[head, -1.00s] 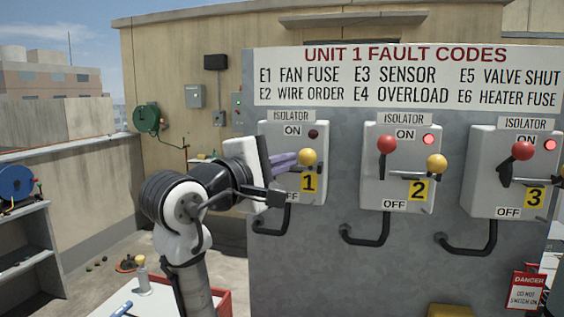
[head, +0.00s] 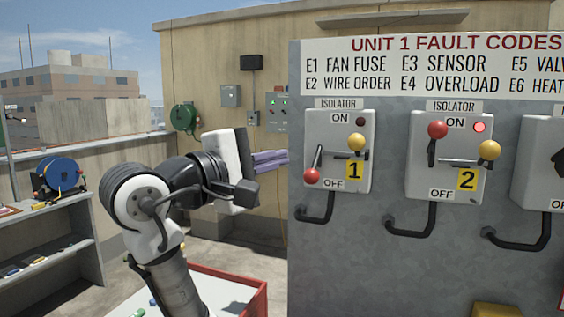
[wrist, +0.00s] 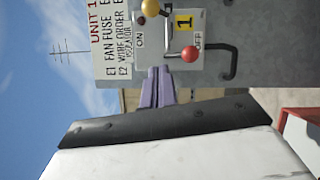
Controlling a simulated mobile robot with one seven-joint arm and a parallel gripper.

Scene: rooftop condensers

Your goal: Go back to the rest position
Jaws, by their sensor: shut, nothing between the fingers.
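My gripper (head: 270,161) is shut and empty, its purple fingers pointing right. In the head view it is left of the grey panel, apart from isolator 1 (head: 367,125). Isolator 1's red-ball lever (head: 312,176) is down at OFF and its lamp (head: 360,121) is dark. Isolator 2's red-ball lever (head: 437,130) is up at ON with its red lamp (head: 479,127) lit. In the wrist view the shut fingers (wrist: 157,88) show below isolator 1 (wrist: 211,35), with no contact visible. Isolator 3 is cut off by the right edge.
The grey panel (head: 340,270) fills the right side. A shelf (head: 75,240) with a blue reel (head: 61,173) stands at left. A red-rimmed tray (head: 262,300) is low beside my arm. A green reel (head: 184,117) hangs on the back wall.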

